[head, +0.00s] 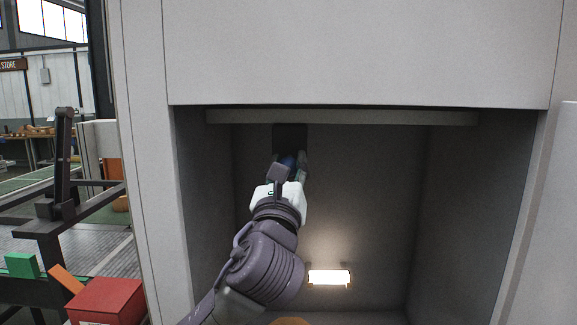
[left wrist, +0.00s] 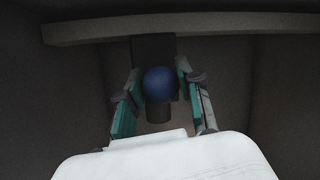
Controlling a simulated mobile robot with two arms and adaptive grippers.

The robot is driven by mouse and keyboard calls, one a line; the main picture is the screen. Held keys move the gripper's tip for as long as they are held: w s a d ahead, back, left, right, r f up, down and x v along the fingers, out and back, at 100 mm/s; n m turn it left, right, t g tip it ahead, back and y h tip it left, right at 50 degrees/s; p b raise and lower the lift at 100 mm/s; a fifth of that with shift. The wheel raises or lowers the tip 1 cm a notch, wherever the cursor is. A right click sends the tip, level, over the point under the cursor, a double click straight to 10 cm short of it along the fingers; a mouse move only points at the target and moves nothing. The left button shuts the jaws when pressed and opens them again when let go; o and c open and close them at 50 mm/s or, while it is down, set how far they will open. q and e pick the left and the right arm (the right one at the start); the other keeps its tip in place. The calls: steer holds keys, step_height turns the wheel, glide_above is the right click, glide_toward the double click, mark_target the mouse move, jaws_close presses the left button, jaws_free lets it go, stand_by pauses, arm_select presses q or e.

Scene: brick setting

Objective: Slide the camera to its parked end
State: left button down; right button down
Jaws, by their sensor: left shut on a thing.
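The camera (head: 290,136) is a dark block hanging from a pale rail (head: 400,118) inside a grey box-like recess, left of the rail's middle. A blue ball (left wrist: 158,84) and a short dark cylinder (left wrist: 158,113) show below the block in the left wrist view. My left gripper (head: 288,160) reaches up from below and is shut on the camera, its fingers on either side of the blue ball. In the head view the fingers partly hide the ball. My right gripper is not in view.
The recess has side walls and an upper panel (head: 360,50) close around my left arm. A lit lamp (head: 329,277) is low on the back wall. The rail is clear on both sides of the camera. Outside left are a red box (head: 106,302) and a green block (head: 22,265).

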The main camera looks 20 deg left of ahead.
arm_select(q)
steer(key=shift+d, duration=0.15)
steer(key=shift+w+d, duration=0.1)
steer(key=shift+d, duration=0.2)
steer(key=w+d+p, duration=0.1)
steer(key=w+d, duration=0.2)
steer(key=d, duration=0.8)
steer(key=w+d+p, duration=0.1)
steer(key=w+d, duration=0.2)
steer(key=d, duration=0.8)
steer(key=shift+w+d, duration=0.15)
steer(key=shift+d, duration=0.05)
steer(key=shift+r, duration=0.1)
steer(key=c, duration=1.2)
jaws_free()
steer(key=o, duration=0.3)
steer(key=shift+d, duration=0.1)
steer(key=shift+o, duration=0.8)
steer(key=shift+w+d, duration=0.15)
